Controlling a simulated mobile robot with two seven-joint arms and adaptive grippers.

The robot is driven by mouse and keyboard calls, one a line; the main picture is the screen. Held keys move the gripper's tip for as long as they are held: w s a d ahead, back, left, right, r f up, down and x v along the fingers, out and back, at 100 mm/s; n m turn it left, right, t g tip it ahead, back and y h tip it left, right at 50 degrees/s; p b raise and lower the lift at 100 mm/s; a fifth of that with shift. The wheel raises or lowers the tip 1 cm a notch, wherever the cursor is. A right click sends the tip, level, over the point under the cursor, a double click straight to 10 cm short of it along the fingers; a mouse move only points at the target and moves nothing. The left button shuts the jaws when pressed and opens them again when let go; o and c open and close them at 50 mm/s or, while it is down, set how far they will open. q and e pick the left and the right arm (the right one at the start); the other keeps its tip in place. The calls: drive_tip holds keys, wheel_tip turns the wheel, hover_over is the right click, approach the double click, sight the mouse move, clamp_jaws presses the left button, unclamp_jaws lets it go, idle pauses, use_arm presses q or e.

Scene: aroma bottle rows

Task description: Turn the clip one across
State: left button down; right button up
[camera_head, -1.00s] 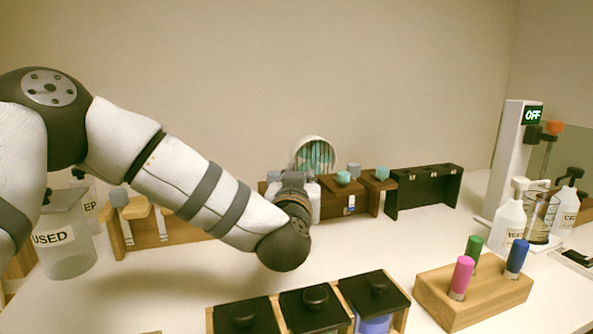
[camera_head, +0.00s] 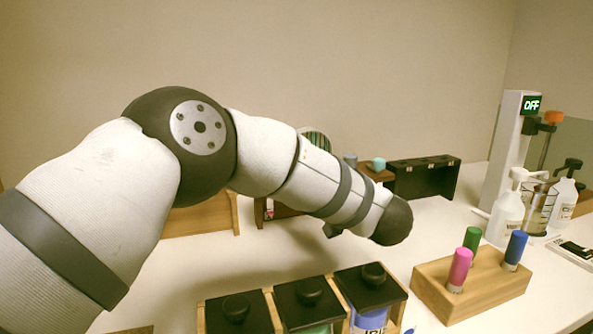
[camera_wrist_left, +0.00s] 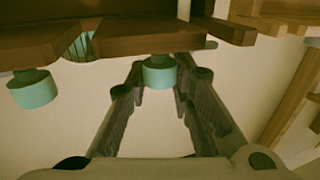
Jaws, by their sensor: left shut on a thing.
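In the left wrist view my left gripper (camera_wrist_left: 160,80) has its two dark fingertips on either side of a teal cap (camera_wrist_left: 158,72), shut on it. The cap sits against the edge of a dark brown wooden piece (camera_wrist_left: 150,42). A second teal cap (camera_wrist_left: 34,90) hangs from the wood to the left, apart from the fingers. In the head view my left forearm hides most of the brown rack (camera_head: 283,211); one teal cap (camera_head: 379,163) and a grey cap (camera_head: 350,159) show behind it. The clip itself cannot be made out clearly. My right gripper is out of view.
A black rack (camera_head: 424,179) stands right of the brown one. Lidded dark boxes (camera_head: 308,292) stand in front, beside a wooden block (camera_head: 472,287) with coloured pens. White bottles and an "OFF" display (camera_head: 531,104) stand at the right. Table between is partly clear.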

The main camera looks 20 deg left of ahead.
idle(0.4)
use_arm(q)
drive_tip(key=c, duration=1.4)
unclamp_jaws()
drive_tip(key=shift+a, duration=0.1)
drive_tip(key=v, duration=0.7)
drive_tip(key=shift+d, duration=0.25)
